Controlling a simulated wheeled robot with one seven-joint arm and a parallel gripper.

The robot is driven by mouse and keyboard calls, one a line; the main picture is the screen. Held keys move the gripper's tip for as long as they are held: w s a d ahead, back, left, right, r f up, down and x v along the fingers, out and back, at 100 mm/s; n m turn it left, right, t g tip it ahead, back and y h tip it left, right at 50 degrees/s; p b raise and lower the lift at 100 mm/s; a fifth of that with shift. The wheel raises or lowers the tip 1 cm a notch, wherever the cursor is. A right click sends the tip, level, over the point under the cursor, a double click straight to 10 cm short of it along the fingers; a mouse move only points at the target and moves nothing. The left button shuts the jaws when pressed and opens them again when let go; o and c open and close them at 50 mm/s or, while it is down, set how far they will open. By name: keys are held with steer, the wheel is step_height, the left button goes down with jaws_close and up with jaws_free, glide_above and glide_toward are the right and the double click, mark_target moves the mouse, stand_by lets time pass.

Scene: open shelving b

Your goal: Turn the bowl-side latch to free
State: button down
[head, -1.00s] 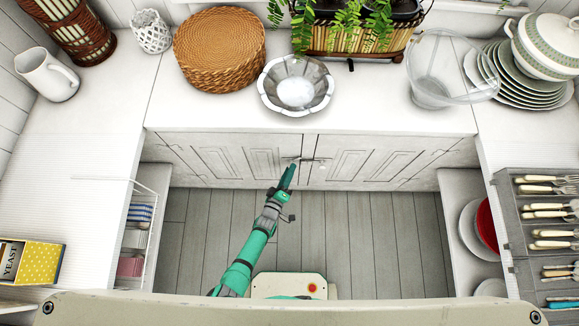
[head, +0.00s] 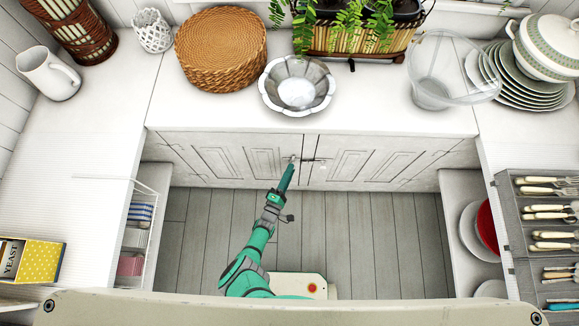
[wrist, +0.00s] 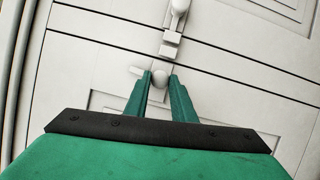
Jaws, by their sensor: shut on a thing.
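The bowl-side latch (wrist: 160,77) is a small pale latch with a round knob on the cabinet door front, below the metal bowl (head: 297,88) on the counter. My gripper (wrist: 159,84) is shut on this knob, one green finger on each side. In the head view my gripper (head: 290,166) reaches the door front close to the seam between the doors, and its fingers partly hide the latch. A short bar shows beside the knob in the wrist view. A second, similar latch (wrist: 178,10) sits across the seam, apart from my fingers.
White cabinet doors (head: 375,162) lie under the counter. A round wicker stack (head: 220,48), a planter (head: 355,40) and a clear glass bowl (head: 432,95) stand on top. Shelving flanks both sides, with a cutlery tray (head: 506,215) at right.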

steer(key=shift+d+n, duration=0.1)
steer(key=shift+n, duration=0.5)
stand_by(0.5)
steer(key=c, duration=1.5)
jaws_free()
steer(key=shift+w+f, duration=0.1)
steer(key=shift+f+v, duration=0.1)
steer(key=shift+v, duration=2.6)
steer(key=shift+f+v, duration=0.15)
steer(key=shift+v, duration=2.5)
steer(key=shift+d, duration=0.1)
